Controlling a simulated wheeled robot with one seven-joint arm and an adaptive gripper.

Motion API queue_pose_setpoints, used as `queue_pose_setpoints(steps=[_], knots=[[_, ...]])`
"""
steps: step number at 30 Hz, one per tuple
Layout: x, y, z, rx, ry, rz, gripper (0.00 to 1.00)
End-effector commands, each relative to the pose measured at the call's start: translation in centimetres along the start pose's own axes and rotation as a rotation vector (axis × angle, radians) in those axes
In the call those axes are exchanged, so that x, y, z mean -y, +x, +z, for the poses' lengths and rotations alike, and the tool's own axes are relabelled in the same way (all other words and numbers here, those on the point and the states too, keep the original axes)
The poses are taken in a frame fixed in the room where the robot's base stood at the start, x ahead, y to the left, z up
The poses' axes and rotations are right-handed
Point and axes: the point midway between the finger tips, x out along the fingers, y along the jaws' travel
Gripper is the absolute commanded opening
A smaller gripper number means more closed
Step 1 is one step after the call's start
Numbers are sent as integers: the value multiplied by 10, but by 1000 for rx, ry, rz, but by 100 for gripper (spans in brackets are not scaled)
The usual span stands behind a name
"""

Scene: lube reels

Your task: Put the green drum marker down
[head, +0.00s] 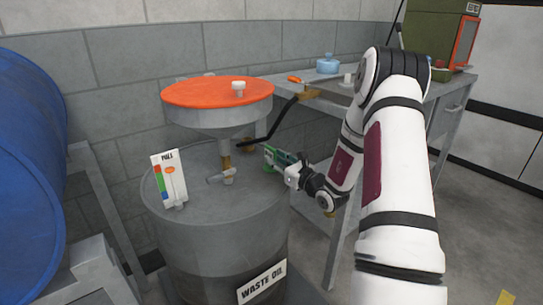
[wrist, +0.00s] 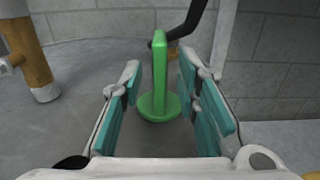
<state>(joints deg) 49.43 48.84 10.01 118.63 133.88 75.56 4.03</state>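The green drum marker (wrist: 160,75) is an upright green plate on a round base. In the wrist view it stands on the grey drum top (wrist: 75,95), between the two teal-padded fingers of my gripper (wrist: 158,82). The fingers are spread, with a gap visible on each side of the marker. In the head view my gripper (head: 274,156) is low over the right edge of the waste oil drum (head: 220,235). There the marker is mostly hidden by the fingers, with only a bit of green showing.
An orange-lidded funnel (head: 217,92) stands on the drum on a brass fitting (head: 227,168). A white gauge card (head: 169,178) stands at the drum's left. A black hose (head: 275,128) passes just behind my gripper. A grey workbench (head: 330,100) and a blue drum (head: 28,150) flank the drum.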

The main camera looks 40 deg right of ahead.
Motion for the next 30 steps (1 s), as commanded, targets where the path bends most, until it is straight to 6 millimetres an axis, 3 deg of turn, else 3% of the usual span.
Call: queue_pose_setpoints(steps=[6,12,18,22,26,30], knots=[[1,-48,1,-2,1,-3,29],[0,-77,1,-1,1,-1,29],[0,-88,0,0,-1,0,29],[-9,-86,8,7,-16,31,29],[-55,-75,44,33,-91,188,29],[-147,-76,101,73,-243,489,29]])
